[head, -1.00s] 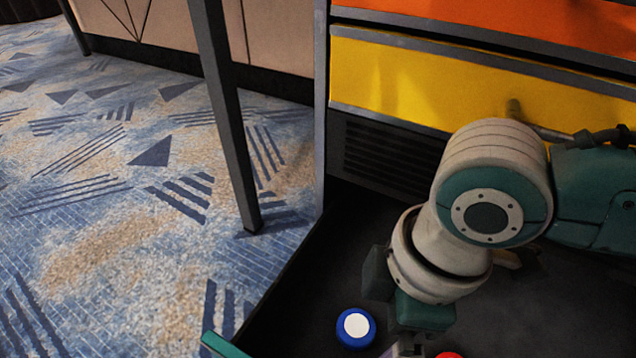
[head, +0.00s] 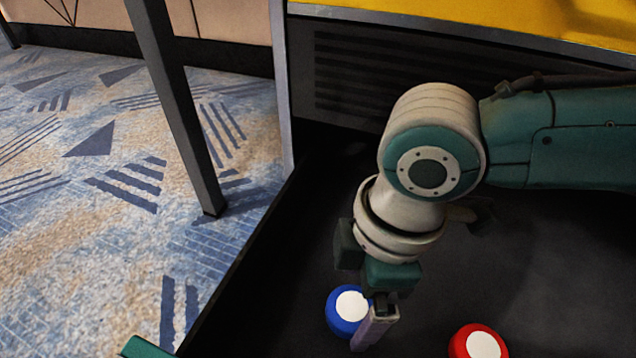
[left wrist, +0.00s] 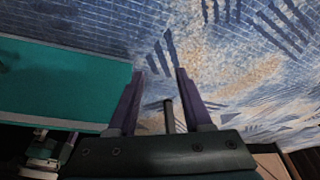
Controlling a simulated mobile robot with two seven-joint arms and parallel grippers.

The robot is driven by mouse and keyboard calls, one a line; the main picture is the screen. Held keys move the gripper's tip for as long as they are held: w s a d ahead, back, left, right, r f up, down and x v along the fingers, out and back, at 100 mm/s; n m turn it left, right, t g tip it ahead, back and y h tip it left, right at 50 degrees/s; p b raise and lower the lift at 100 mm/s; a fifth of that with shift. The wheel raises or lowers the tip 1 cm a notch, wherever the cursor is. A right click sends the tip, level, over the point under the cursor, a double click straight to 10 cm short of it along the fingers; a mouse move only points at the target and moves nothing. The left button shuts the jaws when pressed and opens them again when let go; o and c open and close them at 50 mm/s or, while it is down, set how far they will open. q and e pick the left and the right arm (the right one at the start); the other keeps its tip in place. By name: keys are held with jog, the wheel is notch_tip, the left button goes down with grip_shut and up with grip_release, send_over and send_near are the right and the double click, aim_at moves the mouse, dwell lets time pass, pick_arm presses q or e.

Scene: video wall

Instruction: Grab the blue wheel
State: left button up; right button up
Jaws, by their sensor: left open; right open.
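The blue wheel (head: 346,309) is a small blue disc with a white centre. It lies on the dark surface (head: 275,290) near the bottom of the head view. My right gripper (head: 375,328) points down just right of the wheel, and its finger overlaps the wheel's right edge in the picture. I cannot tell whether they touch. The right gripper is open, with no object seen in it. My left gripper (left wrist: 156,90) is open and empty in the left wrist view, with carpet behind its fingers.
A red wheel (head: 478,342) with a white centre lies to the right of the blue one. A dark vented panel (head: 365,75) and a yellow panel (head: 500,18) stand behind. A dark post (head: 178,105) stands on the patterned carpet (head: 90,200) at left.

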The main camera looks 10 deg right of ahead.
aim_at(351, 311)
notch_tip(351, 311, down, 3)
jog(key=shift+r+b, duration=0.1)
jog(key=shift+b, duration=0.75)
pick_arm(q)
notch_tip(351, 311, down, 3)
jog(key=shift+a+r, duration=0.15)
pick_arm(e)
jog(key=shift+a+r, duration=0.1)
jog(key=shift+a, duration=0.05)
pick_arm(q)
jog(key=shift+d, duration=0.2)
pick_arm(e)
jog(key=c, duration=1.4)
